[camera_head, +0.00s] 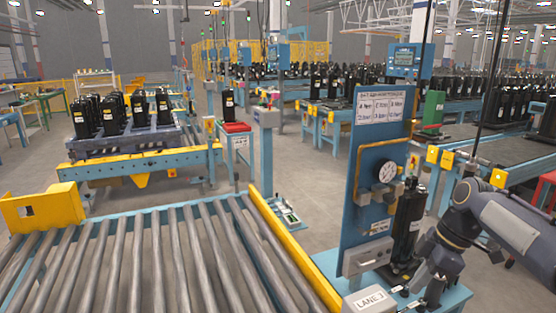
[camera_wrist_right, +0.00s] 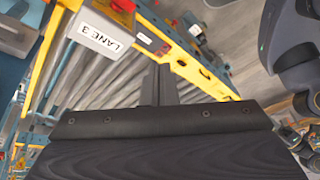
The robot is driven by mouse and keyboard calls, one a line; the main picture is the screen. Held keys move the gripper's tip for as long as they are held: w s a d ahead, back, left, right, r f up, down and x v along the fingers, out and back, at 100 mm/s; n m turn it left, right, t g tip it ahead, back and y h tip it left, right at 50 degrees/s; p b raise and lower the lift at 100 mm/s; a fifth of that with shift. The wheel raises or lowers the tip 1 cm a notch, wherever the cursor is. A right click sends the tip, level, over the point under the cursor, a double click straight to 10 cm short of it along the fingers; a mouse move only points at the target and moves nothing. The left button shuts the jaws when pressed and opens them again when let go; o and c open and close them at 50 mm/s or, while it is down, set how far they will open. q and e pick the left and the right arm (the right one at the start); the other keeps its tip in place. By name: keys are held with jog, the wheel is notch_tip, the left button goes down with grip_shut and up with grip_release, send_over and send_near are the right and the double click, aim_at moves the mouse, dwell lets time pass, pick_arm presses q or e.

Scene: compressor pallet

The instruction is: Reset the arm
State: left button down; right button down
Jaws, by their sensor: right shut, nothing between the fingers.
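My right arm (camera_head: 495,225) comes in from the right edge of the head view, bent down beside the blue test stand. My right gripper (camera_head: 408,291) is low at the stand's base, near the LANE 3 box. In the right wrist view its fingers (camera_wrist_right: 159,78) are shut together with nothing between them. A black compressor (camera_head: 408,225) stands upright at the stand, just left of my arm and apart from the fingers as far as I can tell. My left gripper is in neither view.
The blue panel (camera_head: 378,150) with a gauge stands left of my arm. The LANE 3 box (camera_head: 370,301) also shows in the wrist view (camera_wrist_right: 100,38). A roller conveyor (camera_head: 150,260) fills the lower left. A pallet (camera_head: 125,143) of black compressors stands behind it.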

jog(key=s+a+m+t, duration=0.35)
jog(key=s+m, duration=0.35)
jog(key=s, duration=0.6)
jog(key=s+a+f+m+t, duration=0.1)
jog(key=s+a+f+m, duration=0.1)
jog(key=s+f+m, duration=0.1)
jog(key=s+a+f+m+t, duration=0.1)
jog(key=s+a+f+m, duration=0.2)
jog(key=s+m, duration=0.3)
jog(key=shift+s+a+f, duration=0.35)
jog(key=shift+s, duration=0.55)
dwell(1.3)
